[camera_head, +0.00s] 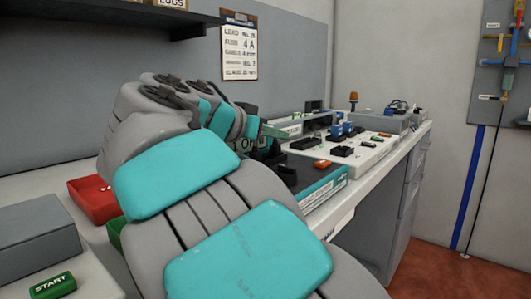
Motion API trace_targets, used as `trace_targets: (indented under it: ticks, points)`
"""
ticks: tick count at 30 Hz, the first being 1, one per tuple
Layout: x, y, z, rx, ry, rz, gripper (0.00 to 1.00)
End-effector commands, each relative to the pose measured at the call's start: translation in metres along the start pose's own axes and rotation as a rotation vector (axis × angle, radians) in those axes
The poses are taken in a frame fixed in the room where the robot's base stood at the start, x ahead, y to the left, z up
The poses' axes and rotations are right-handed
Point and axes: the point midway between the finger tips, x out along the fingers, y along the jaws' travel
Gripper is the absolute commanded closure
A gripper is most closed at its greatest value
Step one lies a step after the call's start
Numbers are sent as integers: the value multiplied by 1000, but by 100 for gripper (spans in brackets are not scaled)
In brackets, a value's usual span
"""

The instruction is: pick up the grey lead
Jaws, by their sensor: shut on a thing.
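My gripper (268,142) is at the far end of my arm, above the near end of the workbench. It is largely hidden behind my wrist. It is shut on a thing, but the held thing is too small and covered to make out. I cannot clearly identify the grey lead in this view.
The workbench (322,203) runs back to the right and carries a teal-edged unit, a white panel (360,154) with coloured blocks, and a grey box (378,124) with dark cables. A red bin (92,200) and a green START button (53,284) are at left.

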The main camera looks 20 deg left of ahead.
Motion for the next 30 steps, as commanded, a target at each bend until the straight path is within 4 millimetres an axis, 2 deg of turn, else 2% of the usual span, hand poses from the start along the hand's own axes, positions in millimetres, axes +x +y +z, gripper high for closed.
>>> trace_targets:
  ticks: [20,30]
  points:
    - [0,0,-2,1,0,0,100]
    - [-7,0,-23,3,2,-2,100]
